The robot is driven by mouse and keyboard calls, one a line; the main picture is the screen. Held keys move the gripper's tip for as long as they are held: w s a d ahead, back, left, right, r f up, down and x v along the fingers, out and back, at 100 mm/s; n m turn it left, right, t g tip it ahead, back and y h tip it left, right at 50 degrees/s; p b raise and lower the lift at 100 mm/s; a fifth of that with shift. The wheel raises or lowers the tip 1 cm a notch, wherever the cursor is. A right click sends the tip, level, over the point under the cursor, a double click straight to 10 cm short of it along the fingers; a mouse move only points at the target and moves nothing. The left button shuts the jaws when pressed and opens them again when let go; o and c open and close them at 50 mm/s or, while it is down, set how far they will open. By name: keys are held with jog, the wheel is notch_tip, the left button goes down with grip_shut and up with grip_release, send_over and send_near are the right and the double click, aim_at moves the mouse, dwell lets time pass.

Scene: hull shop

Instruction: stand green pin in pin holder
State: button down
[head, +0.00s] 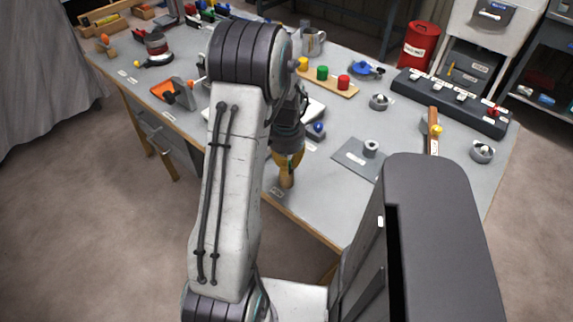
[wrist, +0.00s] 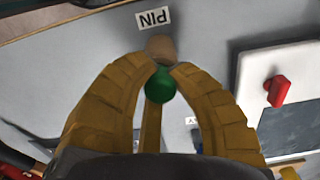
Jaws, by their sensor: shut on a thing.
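My gripper (head: 287,163) is over the near edge of the bench, and its yellow-brown fingers also show in the wrist view (wrist: 161,72). It is shut on the green pin, whose round green head (wrist: 160,85) sits between the fingertips. The pin's tan body (head: 286,181) points down below the fingers. A short grey hollow cylinder (head: 371,147) on a dark square plate, right of my gripper, looks like the pin holder. It stands apart from the pin.
A "PIN" label (wrist: 153,18) lies on the bench beside the pin. A board with yellow, green and red knobs (head: 345,92) stands farther back. Bench between gripper and plate is mostly clear.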

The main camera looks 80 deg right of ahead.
jog(key=c, duration=0.6)
grip_release()
jog(key=shift+r, duration=0.2)
dwell(0.3)
jog(key=shift+r+p, duration=2.9)
jog(key=shift+r, duration=0.95)
